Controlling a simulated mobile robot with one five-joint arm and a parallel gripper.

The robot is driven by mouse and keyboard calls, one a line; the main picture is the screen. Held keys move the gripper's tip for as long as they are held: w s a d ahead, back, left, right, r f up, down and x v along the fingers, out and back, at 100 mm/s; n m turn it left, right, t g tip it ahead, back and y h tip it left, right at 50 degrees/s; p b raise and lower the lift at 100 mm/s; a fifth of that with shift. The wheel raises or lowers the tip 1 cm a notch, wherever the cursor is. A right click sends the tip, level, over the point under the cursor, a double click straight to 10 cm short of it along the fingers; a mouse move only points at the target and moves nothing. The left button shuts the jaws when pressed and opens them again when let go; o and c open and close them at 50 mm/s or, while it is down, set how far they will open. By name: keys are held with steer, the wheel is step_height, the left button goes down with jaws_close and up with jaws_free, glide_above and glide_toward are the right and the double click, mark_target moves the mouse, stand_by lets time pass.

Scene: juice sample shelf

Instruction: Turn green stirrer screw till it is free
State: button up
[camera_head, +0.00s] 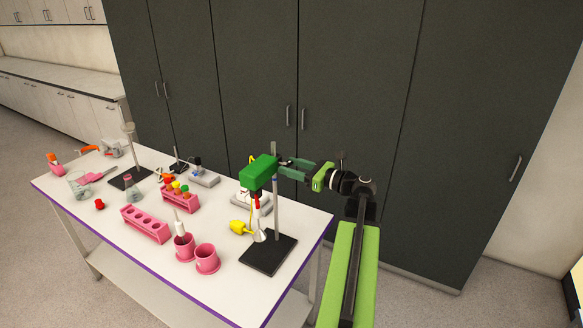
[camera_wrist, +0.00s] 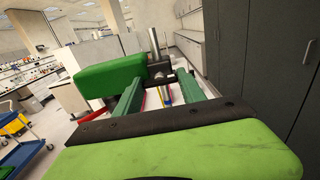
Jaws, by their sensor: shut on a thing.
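The green stirrer (camera_head: 259,172) is a blocky green body clamped high on a metal rod above a black base plate (camera_head: 268,253). It also shows large at left in the wrist view (camera_wrist: 108,74). My gripper (camera_head: 284,166) reaches in from the right, level with the stirrer, its green fingers on either side of a small dark part at the rod. In the wrist view my gripper (camera_wrist: 161,76) has its fingertips against this dark clamp screw (camera_wrist: 159,70), right beside the stirrer's body. The screw is largely hidden between the fingers in the head view.
Pink cups (camera_head: 207,259), a pink rack (camera_head: 146,224) and a rack of capped tubes (camera_head: 180,198) stand further left. Dark cabinets (camera_head: 350,90) rise behind the table.

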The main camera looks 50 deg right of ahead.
steer(key=c, duration=0.3)
steer(key=shift+c, duration=0.2)
steer(key=shift+n, duration=8.9)
steer(key=o, duration=1.4)
steer(key=shift+c, duration=0.2)
